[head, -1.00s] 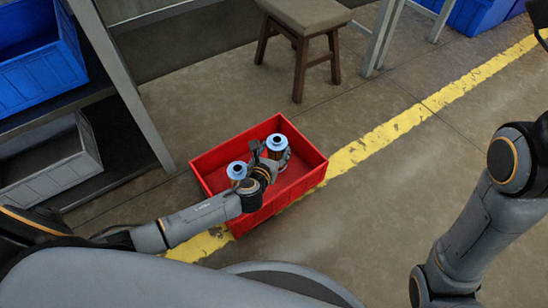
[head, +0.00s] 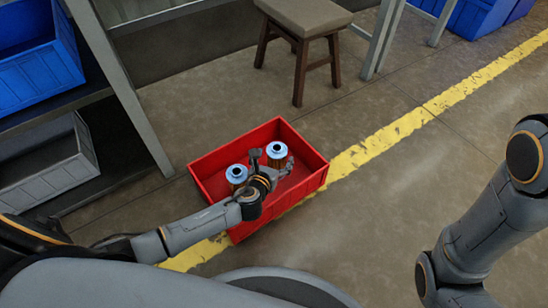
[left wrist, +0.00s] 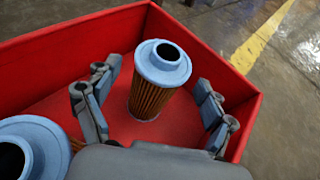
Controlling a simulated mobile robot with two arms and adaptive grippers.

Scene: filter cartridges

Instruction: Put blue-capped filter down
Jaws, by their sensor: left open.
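The blue-capped filter (head: 277,151), with a light blue ring cap and a brown pleated body, stands inside the red crate (head: 312,182) toward its back right. In the left wrist view the same filter (left wrist: 160,82) appears upright, its lower end at the crate (left wrist: 60,62) floor. My left gripper (head: 272,161) is open, with one finger on each side of the filter; gaps show between fingers and filter in the left wrist view (left wrist: 157,78). A second blue-capped filter (head: 237,174) stands nearer the crate's left side; it is partly cut off in the left wrist view (left wrist: 42,140). My right gripper is out of view.
A brown stool (head: 303,45) stands behind the crate. A shelf rack at left holds a blue bin (head: 38,75) and a grey bin (head: 50,165). A yellow floor line (head: 390,137) passes by the crate. The floor right of the crate is clear.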

